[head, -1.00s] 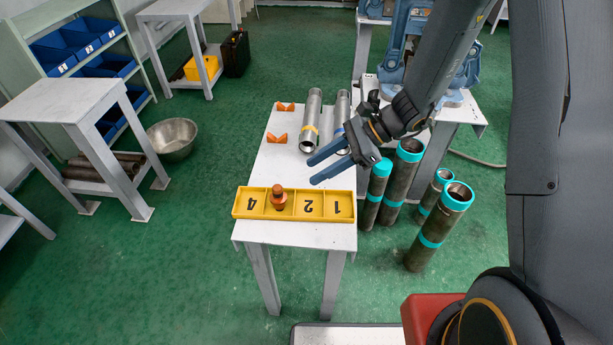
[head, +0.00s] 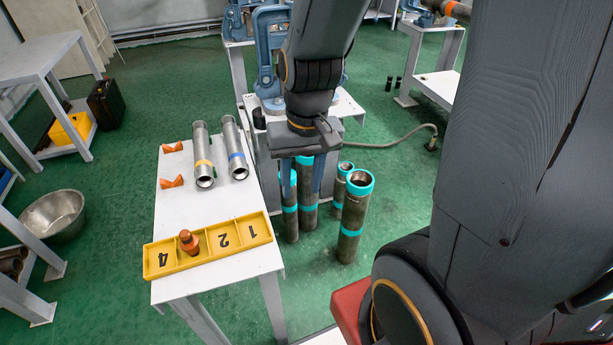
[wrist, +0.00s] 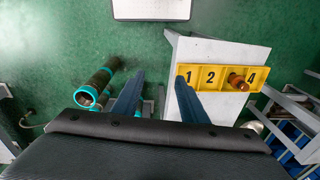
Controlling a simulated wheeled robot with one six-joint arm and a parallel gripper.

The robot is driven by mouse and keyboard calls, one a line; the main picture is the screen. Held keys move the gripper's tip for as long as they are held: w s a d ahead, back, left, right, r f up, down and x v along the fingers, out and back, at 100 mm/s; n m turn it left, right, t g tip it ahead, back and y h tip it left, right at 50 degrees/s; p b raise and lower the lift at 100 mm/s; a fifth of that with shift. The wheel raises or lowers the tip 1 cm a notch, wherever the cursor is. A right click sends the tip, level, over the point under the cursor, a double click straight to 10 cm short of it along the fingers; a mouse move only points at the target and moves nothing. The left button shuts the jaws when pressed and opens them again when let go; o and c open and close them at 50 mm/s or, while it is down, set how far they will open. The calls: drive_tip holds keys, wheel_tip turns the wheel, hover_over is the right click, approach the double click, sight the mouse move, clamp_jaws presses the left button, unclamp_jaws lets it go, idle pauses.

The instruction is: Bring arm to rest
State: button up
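My gripper (head: 303,190) hangs pointing down right of the white table in the head view, in front of the pipes with teal bands. Its two blue fingers are apart with nothing between them. The gap also shows in the wrist view (wrist: 158,80), over green floor beside the table edge. My arm is bent above, and its dark links fill the right of the head view.
A white table (head: 212,222) bears a yellow numbered tray (head: 215,243) with an orange-brown piece (head: 189,242), two silver pipes (head: 203,155) and orange wedges (head: 171,181). Teal-banded pipes (head: 352,220) stand on the floor. A blue vise (head: 268,60) is behind. A metal bowl (head: 52,216) lies left.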

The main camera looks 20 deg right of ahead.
drive_tip(key=shift+d+r+n+t+h, duration=0.35)
drive_tip(key=shift+d+r+n, duration=0.25)
drive_tip(key=shift+n, duration=0.2)
drive_tip(key=shift+f, duration=0.1)
idle(0.6)
